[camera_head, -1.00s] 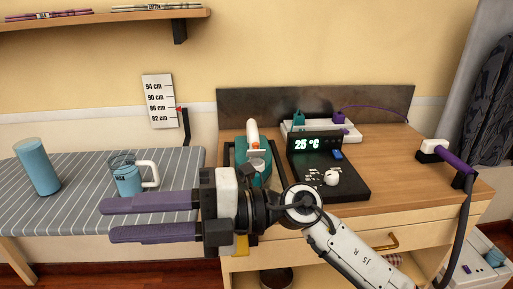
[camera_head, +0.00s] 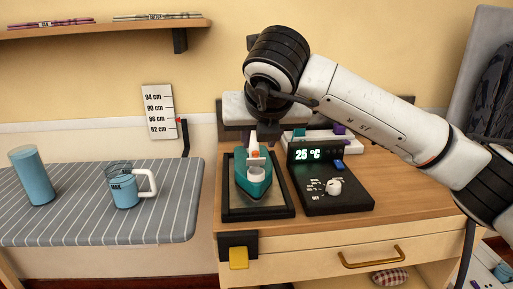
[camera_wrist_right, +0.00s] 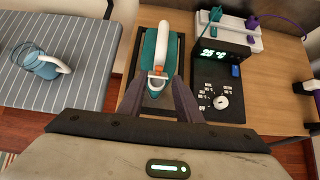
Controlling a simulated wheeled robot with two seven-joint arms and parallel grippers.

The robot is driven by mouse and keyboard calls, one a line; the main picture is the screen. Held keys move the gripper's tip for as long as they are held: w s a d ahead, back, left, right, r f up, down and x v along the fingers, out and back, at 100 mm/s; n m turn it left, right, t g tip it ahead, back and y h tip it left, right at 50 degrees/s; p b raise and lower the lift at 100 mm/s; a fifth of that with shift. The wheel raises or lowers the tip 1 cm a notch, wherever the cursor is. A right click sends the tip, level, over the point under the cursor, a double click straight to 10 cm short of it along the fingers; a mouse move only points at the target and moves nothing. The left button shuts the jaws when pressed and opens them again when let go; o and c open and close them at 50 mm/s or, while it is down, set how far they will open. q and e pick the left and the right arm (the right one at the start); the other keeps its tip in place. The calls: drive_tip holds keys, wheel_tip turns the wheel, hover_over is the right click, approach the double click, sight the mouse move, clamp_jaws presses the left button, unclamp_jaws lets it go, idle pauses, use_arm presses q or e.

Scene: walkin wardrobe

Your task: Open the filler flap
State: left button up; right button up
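A teal iron (camera_head: 253,190) with a white handle rests on a black-framed stand (camera_head: 286,212) on the wooden dresser. On its near end are a small orange part (camera_head: 255,154) and a pale round piece (camera_head: 257,174); I cannot tell whether the filler flap is open. The iron also shows in the right wrist view (camera_wrist_right: 151,50). My right gripper (camera_wrist_right: 159,84) points down over the iron. Its two purple fingers are apart, one on each side of the iron's near end in that view; contact is unclear. My left gripper is not in view.
A black control box (camera_head: 335,200) reading 25 °C stands right of the stand. A blue jug (camera_head: 124,190) and a blue cylinder (camera_head: 32,175) stand on the striped ironing board (camera_head: 90,222) at left. A power strip (camera_head: 350,145) lies behind.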

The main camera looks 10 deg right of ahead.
sight(256, 151)
drive_tip(key=x, duration=0.6)
drive_tip(key=shift+w+f, duration=0.1)
drive_tip(key=shift+f, duration=0.05)
drive_tip(key=shift+c, duration=0.4)
drive_tip(key=shift+p, duration=0.35)
clamp_jaws()
